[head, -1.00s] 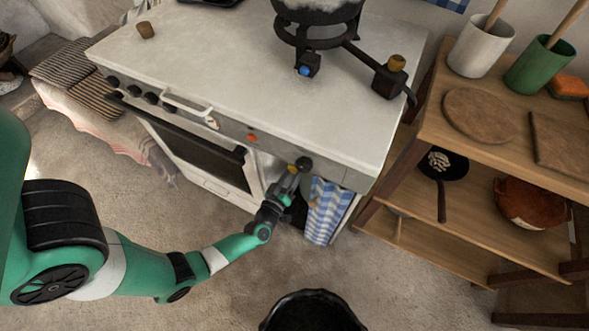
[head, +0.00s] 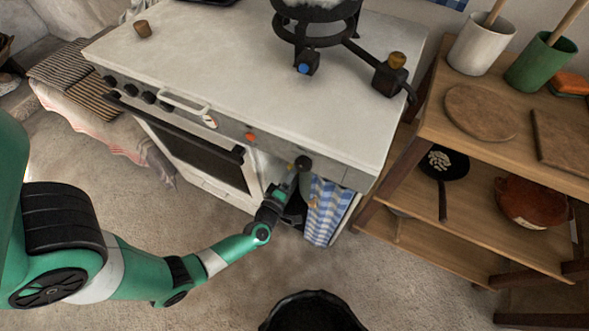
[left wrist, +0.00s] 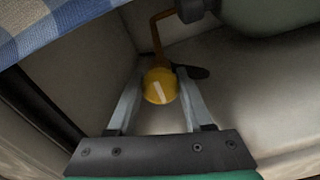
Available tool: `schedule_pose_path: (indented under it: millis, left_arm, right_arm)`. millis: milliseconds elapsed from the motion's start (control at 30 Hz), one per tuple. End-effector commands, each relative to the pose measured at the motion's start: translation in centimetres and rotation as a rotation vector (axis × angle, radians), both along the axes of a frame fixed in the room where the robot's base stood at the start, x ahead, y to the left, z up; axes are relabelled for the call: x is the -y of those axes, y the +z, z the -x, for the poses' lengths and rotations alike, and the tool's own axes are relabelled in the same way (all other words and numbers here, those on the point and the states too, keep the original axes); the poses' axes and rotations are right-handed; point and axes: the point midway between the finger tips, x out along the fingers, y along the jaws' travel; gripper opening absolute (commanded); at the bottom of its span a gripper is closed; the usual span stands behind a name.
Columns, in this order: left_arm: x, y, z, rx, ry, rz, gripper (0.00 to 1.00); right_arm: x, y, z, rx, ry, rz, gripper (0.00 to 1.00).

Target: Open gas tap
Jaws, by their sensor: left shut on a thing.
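The gas tap (left wrist: 160,86) looks like a yellow rounded piece at the lower end of a copper pipe (left wrist: 156,32). A dark flat lever (left wrist: 190,72) juts out to the right behind it. In the left wrist view, my left gripper (left wrist: 159,92) has its two fingers on either side of the yellow piece, shut on it. In the head view, my left gripper (head: 292,176) reaches into the open space under the stove's right end, and the tap is mostly hidden there. My right gripper is not in view.
A grey-green rounded vessel (left wrist: 275,15) is close above the tap in the wrist view. A blue checked cloth (head: 325,212) hangs right of my gripper. The white stove (head: 230,60) stands above, and a wooden shelf (head: 420,120) stands to the right.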

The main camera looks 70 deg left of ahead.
Motion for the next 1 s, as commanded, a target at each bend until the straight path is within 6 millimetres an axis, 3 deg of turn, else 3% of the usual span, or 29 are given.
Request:
schedule_pose_path:
  millis: [500, 533, 667, 1000]
  left_arm:
    - [0.01, 0.07, -0.02, 0.015, 0.000, 0.016, 0.00]
    - [0.01, 0.07, -0.02, 0.015, 0.000, 0.016, 0.56]
    - [0.01, 0.06, -0.02, 0.015, 0.000, 0.015, 0.79]
    - [0.21, 0.06, 0.18, 0.012, -0.001, 0.015, 0.81]
  right_arm:
    - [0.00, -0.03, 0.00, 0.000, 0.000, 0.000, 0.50]
    - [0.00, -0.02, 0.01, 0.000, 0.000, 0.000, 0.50]
    - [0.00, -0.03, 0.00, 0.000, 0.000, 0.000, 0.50]
    - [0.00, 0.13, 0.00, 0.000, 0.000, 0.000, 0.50]
